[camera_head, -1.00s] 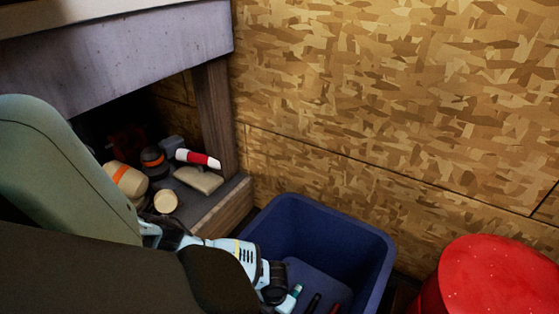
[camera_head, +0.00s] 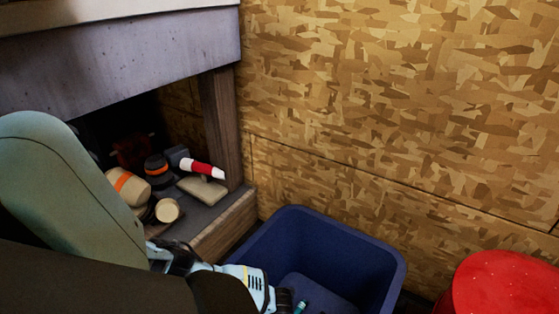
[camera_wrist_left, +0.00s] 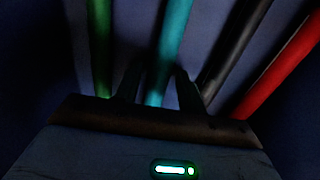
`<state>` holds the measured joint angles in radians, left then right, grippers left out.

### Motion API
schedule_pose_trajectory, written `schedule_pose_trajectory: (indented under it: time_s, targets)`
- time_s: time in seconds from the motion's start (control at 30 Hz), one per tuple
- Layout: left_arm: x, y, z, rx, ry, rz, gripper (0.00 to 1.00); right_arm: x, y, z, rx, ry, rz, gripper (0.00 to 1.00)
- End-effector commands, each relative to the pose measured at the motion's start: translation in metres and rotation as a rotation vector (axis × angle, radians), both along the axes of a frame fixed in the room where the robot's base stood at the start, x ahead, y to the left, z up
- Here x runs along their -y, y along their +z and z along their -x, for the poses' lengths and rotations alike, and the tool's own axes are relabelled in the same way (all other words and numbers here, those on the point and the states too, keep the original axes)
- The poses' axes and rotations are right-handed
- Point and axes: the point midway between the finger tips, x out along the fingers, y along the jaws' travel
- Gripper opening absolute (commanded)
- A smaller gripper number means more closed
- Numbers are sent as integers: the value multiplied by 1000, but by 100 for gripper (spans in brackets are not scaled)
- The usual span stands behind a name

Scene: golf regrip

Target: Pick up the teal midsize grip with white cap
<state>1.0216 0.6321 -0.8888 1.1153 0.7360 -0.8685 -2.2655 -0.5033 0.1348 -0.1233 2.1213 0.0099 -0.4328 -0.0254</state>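A teal grip (camera_wrist_left: 172,45) runs upward between the two dark fingers of my left gripper (camera_wrist_left: 160,85) in the left wrist view. The fingers stand one on each side of it with narrow gaps, so the gripper looks open around it. No white cap shows. In the head view my left gripper (camera_head: 284,301) is low inside the blue bin, cut by the bottom edge. A short bit of teal (camera_head: 300,307) shows beside it. My right gripper is out of view.
A green grip (camera_wrist_left: 100,45) lies left of the teal one, a black grip (camera_wrist_left: 238,45) and a red grip (camera_wrist_left: 283,65) right. The blue bin (camera_head: 385,268) has raised walls. A red round object (camera_head: 505,285) stands to its right; a cluttered shelf (camera_head: 222,225) is left.

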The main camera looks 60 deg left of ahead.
Motion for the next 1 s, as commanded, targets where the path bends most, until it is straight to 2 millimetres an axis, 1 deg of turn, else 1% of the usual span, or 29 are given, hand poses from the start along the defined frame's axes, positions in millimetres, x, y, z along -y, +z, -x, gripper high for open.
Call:
schedule_pose_trajectory:
  time_s: [0.03, 0.2, 0.27, 0.53, 0.67, 0.77, 1.0]
  targets:
    - [0, 0, 0, 0, 0, 0, 33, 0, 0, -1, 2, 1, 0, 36]
    - [0, 0, 0, 0, 0, 0, 11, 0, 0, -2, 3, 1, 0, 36]
    - [0, 0, 0, 0, 0, 0, 4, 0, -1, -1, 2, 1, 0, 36]
    - [0, 0, 0, 0, 0, 0, 4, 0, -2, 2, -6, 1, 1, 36]
    - [0, 8, 0, 0, 0, 0, 4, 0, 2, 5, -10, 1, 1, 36]
    - [0, 23, 0, 2, -1, 0, 4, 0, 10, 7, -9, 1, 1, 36]
    - [0, 70, -1, 3, -1, 0, 4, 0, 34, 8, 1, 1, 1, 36]
